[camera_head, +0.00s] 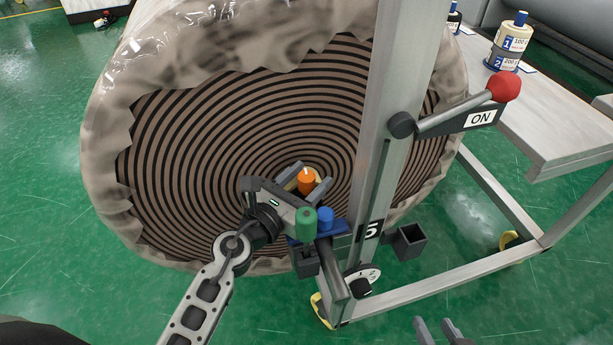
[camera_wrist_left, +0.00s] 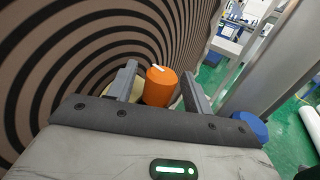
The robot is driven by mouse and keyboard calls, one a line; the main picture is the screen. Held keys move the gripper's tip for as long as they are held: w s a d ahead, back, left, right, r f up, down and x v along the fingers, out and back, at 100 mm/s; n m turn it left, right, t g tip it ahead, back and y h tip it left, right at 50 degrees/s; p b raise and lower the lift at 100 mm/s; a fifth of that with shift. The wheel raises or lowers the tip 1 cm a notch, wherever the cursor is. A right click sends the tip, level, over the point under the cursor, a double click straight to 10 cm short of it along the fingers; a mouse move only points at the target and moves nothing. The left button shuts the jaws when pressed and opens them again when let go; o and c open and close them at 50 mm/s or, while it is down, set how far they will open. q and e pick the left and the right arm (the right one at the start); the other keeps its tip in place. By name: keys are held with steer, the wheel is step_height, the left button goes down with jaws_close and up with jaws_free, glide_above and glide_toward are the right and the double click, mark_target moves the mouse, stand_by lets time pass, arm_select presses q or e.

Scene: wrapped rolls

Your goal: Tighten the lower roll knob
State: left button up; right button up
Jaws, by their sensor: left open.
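The orange knob (camera_head: 306,180) sits at the centre of the large wrapped roll (camera_head: 220,130), with a white pointer mark on its end. In the left wrist view the orange knob (camera_wrist_left: 160,87) stands between the two fingers of my left gripper (camera_wrist_left: 159,82). In the head view my left gripper (camera_head: 304,180) reaches in front of the roll's face. Its fingers are open, one on each side of the knob, with a visible gap on at least the right side. My right gripper (camera_head: 433,325) shows only its fingertips at the bottom edge, apart and empty.
A green knob (camera_head: 306,223) and a blue knob (camera_head: 325,218) are close to my left wrist. A metal post (camera_head: 388,110) carries a red-tipped lever (camera_head: 505,87) beside an ON label. A numbered dial (camera_head: 365,275) is low on the frame.

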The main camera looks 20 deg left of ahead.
arm_select(q)
steer(key=c, duration=1)
steer(key=shift+o, duration=0.2)
arm_select(e)
steer(key=shift+s+f, duration=0.15)
